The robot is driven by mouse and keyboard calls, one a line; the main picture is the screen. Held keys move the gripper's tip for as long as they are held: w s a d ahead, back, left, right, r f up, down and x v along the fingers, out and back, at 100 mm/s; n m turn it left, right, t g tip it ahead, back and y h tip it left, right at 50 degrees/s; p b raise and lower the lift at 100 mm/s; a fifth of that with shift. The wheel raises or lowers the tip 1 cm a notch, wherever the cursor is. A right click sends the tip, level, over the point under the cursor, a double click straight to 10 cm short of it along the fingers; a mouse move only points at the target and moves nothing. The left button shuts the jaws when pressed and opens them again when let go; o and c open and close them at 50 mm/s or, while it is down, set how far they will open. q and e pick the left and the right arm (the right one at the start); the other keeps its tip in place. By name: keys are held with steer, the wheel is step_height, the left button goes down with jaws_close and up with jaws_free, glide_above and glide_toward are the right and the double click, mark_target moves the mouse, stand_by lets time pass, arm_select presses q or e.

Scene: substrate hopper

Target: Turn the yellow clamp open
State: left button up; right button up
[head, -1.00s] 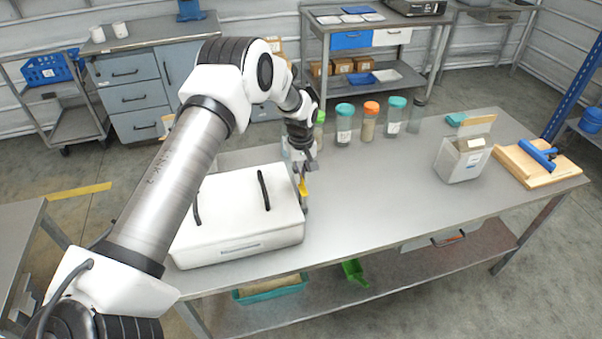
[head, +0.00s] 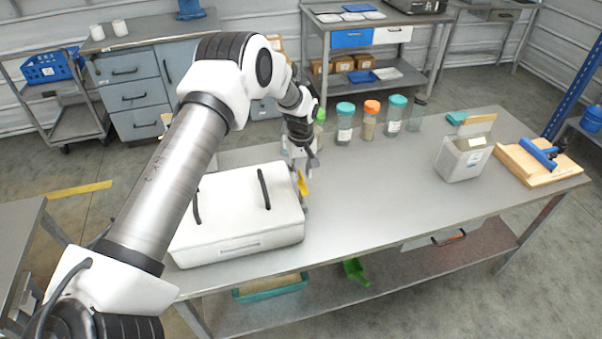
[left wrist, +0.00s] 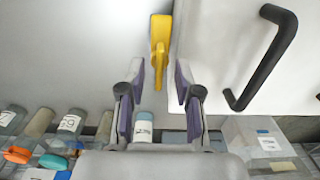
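The yellow clamp (head: 303,184) is on the right side of the white lidded hopper box (head: 240,222). In the left wrist view the clamp (left wrist: 160,35) shows as a yellow lever beside the box's edge, its narrow end pointing toward my gripper. My left gripper (head: 308,166) is just beyond the clamp in the head view. In the left wrist view the gripper (left wrist: 160,72) is open, with the narrow end of the lever between its fingertips and a visible gap on each side. I cannot tell their difference in depth. My right gripper is not in view.
The box lid carries two black handles (head: 263,189), one close to the clamp. Several lidded jars, one an orange-lidded jar (head: 369,120), stand along the table's back. A grey container (head: 462,160) and a wooden board (head: 538,165) are at the right. The table's middle (head: 380,190) is clear.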

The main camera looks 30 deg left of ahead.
mark_target(301, 174)
arm_select(q)
step_height(301, 174, up, 11)
stand_by(0.6)
